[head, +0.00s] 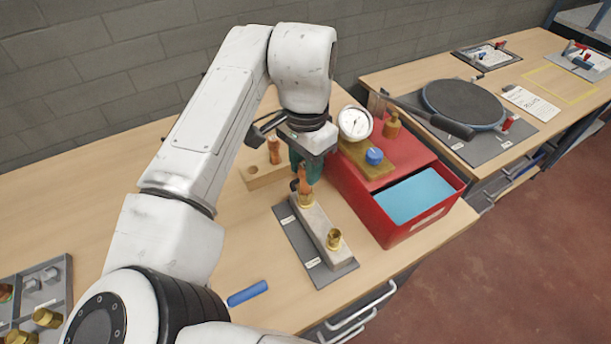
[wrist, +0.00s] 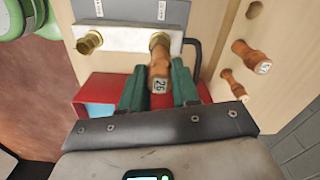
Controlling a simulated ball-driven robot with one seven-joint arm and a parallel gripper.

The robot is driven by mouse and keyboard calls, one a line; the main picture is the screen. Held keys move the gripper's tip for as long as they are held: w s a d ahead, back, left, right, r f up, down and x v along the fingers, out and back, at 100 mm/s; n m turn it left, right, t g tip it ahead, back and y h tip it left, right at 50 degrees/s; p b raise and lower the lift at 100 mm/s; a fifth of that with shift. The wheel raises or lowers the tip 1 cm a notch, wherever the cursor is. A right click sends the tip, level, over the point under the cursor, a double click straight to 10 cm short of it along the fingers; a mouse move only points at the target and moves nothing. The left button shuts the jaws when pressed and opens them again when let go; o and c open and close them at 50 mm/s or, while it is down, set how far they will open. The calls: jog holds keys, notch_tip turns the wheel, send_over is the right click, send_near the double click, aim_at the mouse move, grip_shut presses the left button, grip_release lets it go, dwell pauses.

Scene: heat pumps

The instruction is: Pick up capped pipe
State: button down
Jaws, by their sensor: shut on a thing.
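A copper capped pipe (head: 305,187) stands upright at the far brass fitting of a pale fixture block (head: 318,226). In the wrist view the pipe (wrist: 159,72) shows its numbered cap, which looks like 26, between my green fingers. My gripper (head: 306,168) reaches down from above and is shut on this pipe. The pipe's lower end meets the brass fitting; how deep it sits I cannot tell. The near brass fitting (head: 334,239) is empty. Other copper capped pipes stand in a wooden holder (head: 267,176) behind; two of them (wrist: 244,55) (wrist: 233,84) show in the wrist view.
A red bin (head: 385,215) with a blue interior stands close right of my gripper. A pressure gauge (head: 355,122) is on its red top. A blue marker-like object (head: 247,292) lies at the front.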

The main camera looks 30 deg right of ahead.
notch_tip(320, 180, up, 10)
jog(key=shift+b, duration=0.5)
jog(key=shift+w+r, duration=0.1)
